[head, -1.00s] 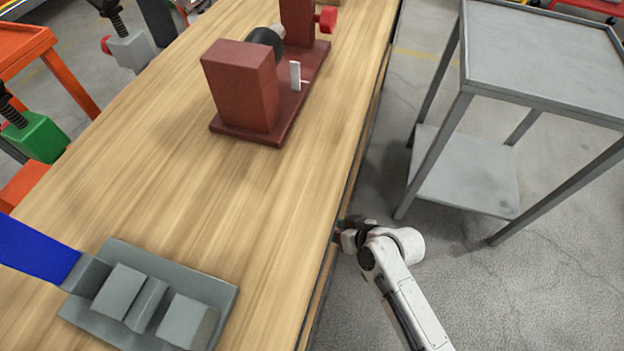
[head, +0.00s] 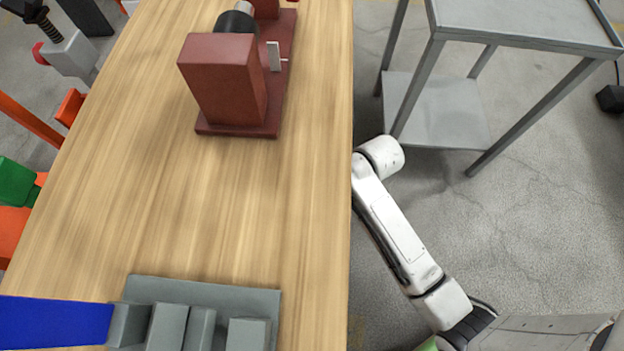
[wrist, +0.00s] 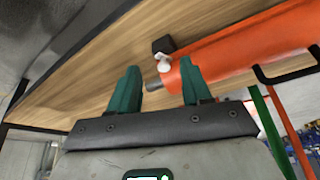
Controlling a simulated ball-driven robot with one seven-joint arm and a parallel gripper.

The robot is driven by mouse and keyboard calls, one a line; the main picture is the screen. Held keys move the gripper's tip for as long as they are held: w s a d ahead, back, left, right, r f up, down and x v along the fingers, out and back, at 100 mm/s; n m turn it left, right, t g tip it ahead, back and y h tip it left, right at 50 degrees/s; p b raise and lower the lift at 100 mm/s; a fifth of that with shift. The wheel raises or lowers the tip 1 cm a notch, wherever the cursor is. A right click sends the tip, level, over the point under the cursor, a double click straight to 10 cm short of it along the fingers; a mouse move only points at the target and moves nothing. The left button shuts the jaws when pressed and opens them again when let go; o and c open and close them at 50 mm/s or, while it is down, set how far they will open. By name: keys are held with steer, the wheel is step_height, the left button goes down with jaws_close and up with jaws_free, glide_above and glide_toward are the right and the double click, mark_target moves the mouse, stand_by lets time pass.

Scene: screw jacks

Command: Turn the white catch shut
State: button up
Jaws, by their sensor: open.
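My gripper (wrist: 160,75) shows in the wrist view with its two green fingers apart and nothing between them. In the head view the end of my arm is at the table's right edge and the fingers are hidden. In the wrist view a small white piece (wrist: 163,61) sits by a dark block on the wood, beyond the fingertips; it may be the catch. In the head view a small white plate (head: 274,56) stands upright on the right side of a dark red machine (head: 225,82). I cannot tell which white part is the catch.
A long orange cylinder (wrist: 245,45) with a black handle runs close beyond the right finger. The wooden table (head: 150,190) is bare in the middle. A grey fixture (head: 250,295) and a blue bar (head: 50,322) lie at the front. A grey cart (head: 520,25) stands right.

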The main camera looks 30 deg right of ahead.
steer(key=shift+w+a+f+b, duration=0.5)
steer(key=shift+w+f, duration=0.25)
steer(key=shift+w, duration=0.05)
steer(key=shift+w+a+f+b, duration=0.5)
steer(key=shift+w+f, duration=0.3)
steer(key=shift+w+a+f+b, duration=0.5)
steer(key=shift+w+f, duration=0.25)
steer(key=shift+w, duration=0.05)
jaws_close()
